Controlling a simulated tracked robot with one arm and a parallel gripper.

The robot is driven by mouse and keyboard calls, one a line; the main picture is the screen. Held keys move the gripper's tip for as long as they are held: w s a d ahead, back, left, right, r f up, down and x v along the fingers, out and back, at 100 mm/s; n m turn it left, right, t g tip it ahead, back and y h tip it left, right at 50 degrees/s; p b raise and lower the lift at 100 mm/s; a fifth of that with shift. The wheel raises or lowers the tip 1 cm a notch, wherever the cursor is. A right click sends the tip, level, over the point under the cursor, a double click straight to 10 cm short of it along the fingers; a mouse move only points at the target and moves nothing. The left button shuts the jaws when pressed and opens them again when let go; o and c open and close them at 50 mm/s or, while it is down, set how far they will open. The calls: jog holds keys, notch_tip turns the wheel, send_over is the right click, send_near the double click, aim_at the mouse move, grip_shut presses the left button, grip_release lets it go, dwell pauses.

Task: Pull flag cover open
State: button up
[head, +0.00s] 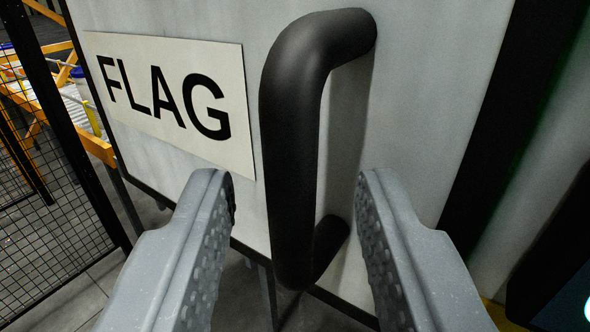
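The flag cover (420,95) is a light grey panel that fills most of the head view. It carries a cream sign reading FLAG (215,68) at the upper left. A thick black bar handle (290,150) stands out from the cover in the middle. My gripper (295,200) is open, with its two grey, studded fingers on either side of the lower part of the handle. Gaps show between the handle and both fingers. The cover's lower edge is partly hidden behind the handle and fingers.
A black mesh fence (50,190) stands at the left. A black frame edge (510,110) runs down the right side of the cover. Grey floor shows below the cover.

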jog(key=shift+w+r, duration=0.1)
jog(key=shift+w, duration=0.05)
jog(key=shift+c, duration=0.2)
grip_shut()
jog(key=shift+a, duration=0.1)
